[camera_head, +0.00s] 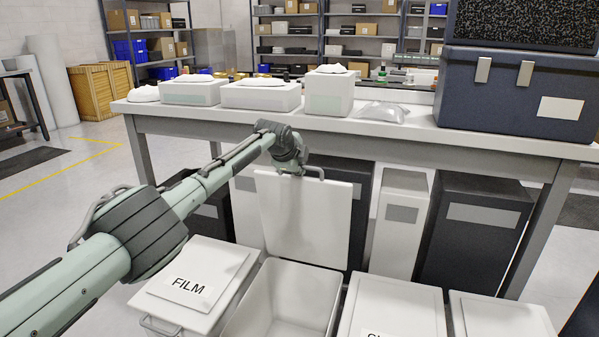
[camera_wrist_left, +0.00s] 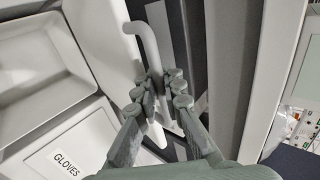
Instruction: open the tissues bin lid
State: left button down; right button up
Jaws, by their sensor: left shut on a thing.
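A white bin (camera_head: 279,304) stands open at the front centre, between the bin marked FILM (camera_head: 196,283) and the bin marked GLOVES (camera_wrist_left: 66,162). Its lid (camera_head: 300,222) stands about upright at the bin's back, and its front label is not in view. My left gripper (camera_head: 292,164) is at the lid's top edge, shut on the lid handle (camera_wrist_left: 146,42), a bent pale bar that shows between the fingers (camera_wrist_left: 165,92) in the left wrist view. The open bin also shows in the left wrist view (camera_wrist_left: 35,75). My right gripper is not in view.
A workbench (camera_head: 400,130) stands behind the raised lid, carrying white boxes (camera_head: 190,92) and a dark blue case (camera_head: 520,90). Tall white and dark bins (camera_head: 470,240) stand under it. Another white lidded bin (camera_head: 500,315) is at the front right. Open floor lies left.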

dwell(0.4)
pick_arm(q)
jog(key=c, duration=1.6)
grip_release()
